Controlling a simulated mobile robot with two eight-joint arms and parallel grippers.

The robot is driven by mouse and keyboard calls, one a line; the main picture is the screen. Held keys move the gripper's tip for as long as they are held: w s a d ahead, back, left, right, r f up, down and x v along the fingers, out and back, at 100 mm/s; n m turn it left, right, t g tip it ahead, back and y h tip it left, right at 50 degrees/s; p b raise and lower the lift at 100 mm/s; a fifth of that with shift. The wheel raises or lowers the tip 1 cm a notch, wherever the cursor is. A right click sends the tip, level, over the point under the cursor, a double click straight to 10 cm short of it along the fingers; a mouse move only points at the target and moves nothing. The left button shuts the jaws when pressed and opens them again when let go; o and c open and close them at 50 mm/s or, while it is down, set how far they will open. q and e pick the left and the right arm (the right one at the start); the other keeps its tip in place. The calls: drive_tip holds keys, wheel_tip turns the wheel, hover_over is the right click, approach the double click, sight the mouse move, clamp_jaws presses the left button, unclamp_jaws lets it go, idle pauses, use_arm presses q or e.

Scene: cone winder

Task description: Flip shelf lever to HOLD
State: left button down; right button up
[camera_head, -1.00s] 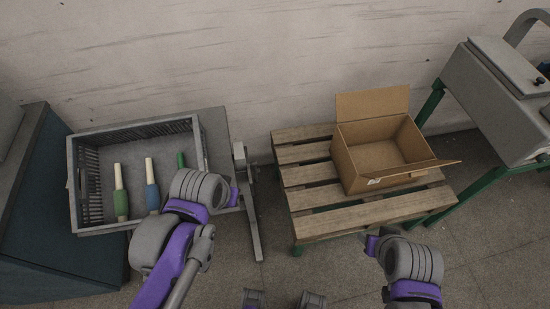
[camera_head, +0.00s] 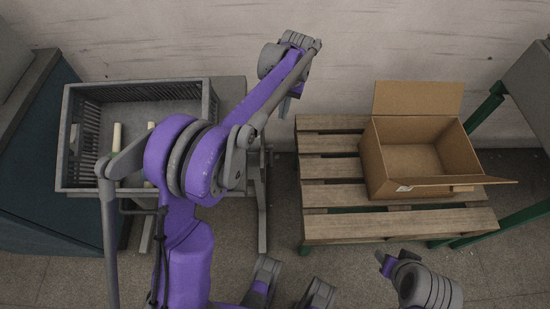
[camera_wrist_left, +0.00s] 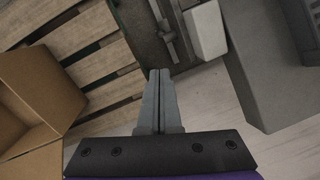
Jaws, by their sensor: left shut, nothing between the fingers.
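My left gripper (camera_head: 284,107) is over the gap between the crate stand and the slatted pallet table. In the left wrist view its two fingers (camera_wrist_left: 160,76) are together, with nothing between them. Just beyond the fingertips is a dark metal bracket with a thin grey bar (camera_wrist_left: 166,32), which may be the shelf lever. A pale block (camera_wrist_left: 206,30) is beside it. The fingertips appear apart from the bar. In the head view my left arm hides most of this bracket. No HOLD marking is legible. My right gripper (camera_head: 384,264) is low at the right, its fingers too small to read.
A grey slatted crate (camera_head: 66,140) with bobbins (camera_head: 116,138) sits on the stand at left, partly behind my left arm. An open cardboard box (camera_head: 395,165) stands on the wooden pallet table (camera_head: 330,225). Green-legged equipment (camera_head: 530,90) is at far right.

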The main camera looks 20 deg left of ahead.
sight(271, 158)
use_arm(q)
drive_tip(key=w+a+f+g+b, duration=0.1)
drive_tip(key=w+f+b, duration=0.1)
drive_tip(key=f, duration=0.5)
drive_tip(key=w+a+f+g+b, duration=0.1)
drive_tip(key=w+f, duration=0.3)
drive_tip(key=f, duration=0.4)
drive_tip(key=shift+f+n+b, duration=0.25)
drive_tip(key=shift+n+b, duration=0.05)
drive_tip(key=shift+b, duration=0.3)
use_arm(e)
drive_tip(key=f, duration=0.6)
drive_tip(key=shift+w, duration=0.2)
use_arm(q)
drive_tip(key=shift+a, duration=0.1)
drive_tip(key=s+f+b, duration=0.2)
drive_tip(key=s+f, duration=0.4)
drive_tip(key=f, duration=0.5)
drive_tip(key=shift+s+a+f, duration=0.15)
drive_tip(key=shift+s+a, duration=0.15)
use_arm(e)
drive_tip(key=shift+w+f, duration=0.15)
drive_tip(key=shift+f, duration=1.3)
